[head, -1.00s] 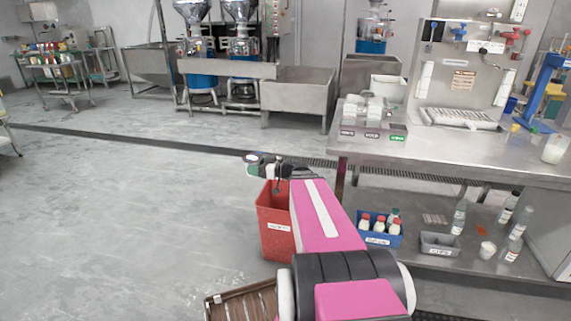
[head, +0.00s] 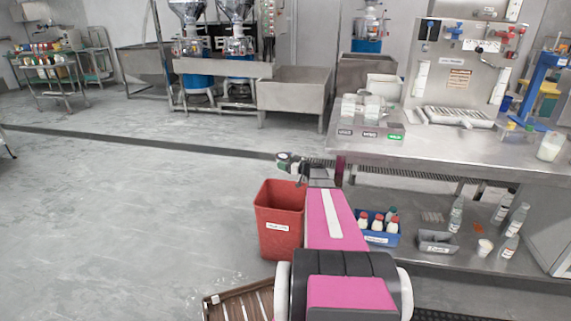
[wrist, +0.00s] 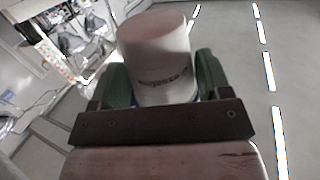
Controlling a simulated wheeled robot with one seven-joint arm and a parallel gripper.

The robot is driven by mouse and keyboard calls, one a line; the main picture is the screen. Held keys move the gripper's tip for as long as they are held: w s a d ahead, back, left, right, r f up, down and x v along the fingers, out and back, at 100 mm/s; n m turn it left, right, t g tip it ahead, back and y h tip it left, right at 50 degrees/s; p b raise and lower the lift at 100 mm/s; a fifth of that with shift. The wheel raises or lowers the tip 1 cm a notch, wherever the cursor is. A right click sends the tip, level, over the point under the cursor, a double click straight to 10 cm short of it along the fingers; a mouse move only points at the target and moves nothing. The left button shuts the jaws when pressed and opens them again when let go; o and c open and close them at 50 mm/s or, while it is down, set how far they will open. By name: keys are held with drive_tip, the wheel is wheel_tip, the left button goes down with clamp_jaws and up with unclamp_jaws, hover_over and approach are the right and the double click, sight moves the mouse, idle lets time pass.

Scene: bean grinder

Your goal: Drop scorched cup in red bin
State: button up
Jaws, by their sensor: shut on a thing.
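My gripper (wrist: 162,85) is shut on a pale cup (wrist: 157,50), with a green finger on each side of it. The cup has a blurred dark marking that I cannot read. In the head view my gripper (head: 291,164) is at the far end of my pink arm, and the cup is too small to make out there. The red bin (head: 279,218) stands on the floor left of my arm, with a white label on its front. My gripper appears just above the bin's back rim in the picture. I cannot tell whether it is over the opening or beyond it.
A steel bench (head: 450,158) stands to the right, with a blue crate of bottles (head: 378,238) and a grey bin (head: 437,242) on its lower shelf. A brown slatted crate (head: 240,303) lies in front. The floor at left is clear.

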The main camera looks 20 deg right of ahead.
wheel_tip(320, 180, down, 6)
drive_tip(key=shift+r, duration=0.1)
idle(0.4)
drive_tip(key=o, duration=1.1)
